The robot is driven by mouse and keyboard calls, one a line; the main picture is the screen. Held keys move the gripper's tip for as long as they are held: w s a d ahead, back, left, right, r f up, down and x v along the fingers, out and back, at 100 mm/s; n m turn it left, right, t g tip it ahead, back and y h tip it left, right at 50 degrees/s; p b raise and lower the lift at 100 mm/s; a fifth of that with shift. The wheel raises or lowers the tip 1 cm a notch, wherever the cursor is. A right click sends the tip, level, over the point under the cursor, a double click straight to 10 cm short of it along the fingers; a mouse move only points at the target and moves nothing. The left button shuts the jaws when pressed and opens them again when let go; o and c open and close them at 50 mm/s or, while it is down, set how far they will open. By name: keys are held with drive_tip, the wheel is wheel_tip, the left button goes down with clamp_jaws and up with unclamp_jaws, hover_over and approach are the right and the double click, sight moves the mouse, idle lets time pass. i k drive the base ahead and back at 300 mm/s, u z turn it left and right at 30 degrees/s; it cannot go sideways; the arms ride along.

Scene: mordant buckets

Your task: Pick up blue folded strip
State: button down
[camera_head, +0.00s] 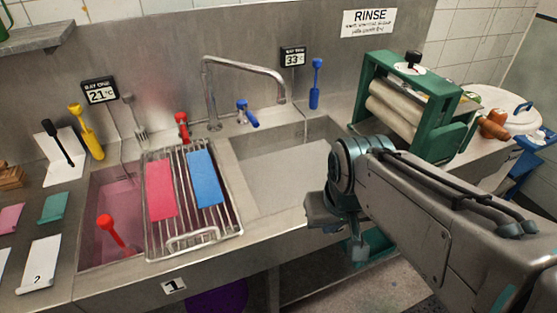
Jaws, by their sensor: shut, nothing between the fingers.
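The blue folded strip (205,178) lies flat on the right part of the wire rack (184,240). The rack sits across the sink edge between the pink bath and the right basin. A red-pink strip (161,189) lies beside it on the left, with a gap between them. My gripper (357,250) hangs at the front edge of the right basin, to the right of the rack and well apart from the blue strip. It is shut and empty; its fingers are small and partly hidden by my arm.
A tap (243,66) arches over the right basin (285,165). A green roller wringer (412,105) stands at the right, behind my arm. Small swatches lie on the left counter. The right basin is open.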

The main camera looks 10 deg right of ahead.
sight(208, 191)
drive_tip(key=u, duration=0.4)
drive_tip(key=k, duration=0.5)
drive_tip(key=u, duration=0.8)
drive_tip(key=i, duration=1.05)
drive_tip(key=z, duration=0.7)
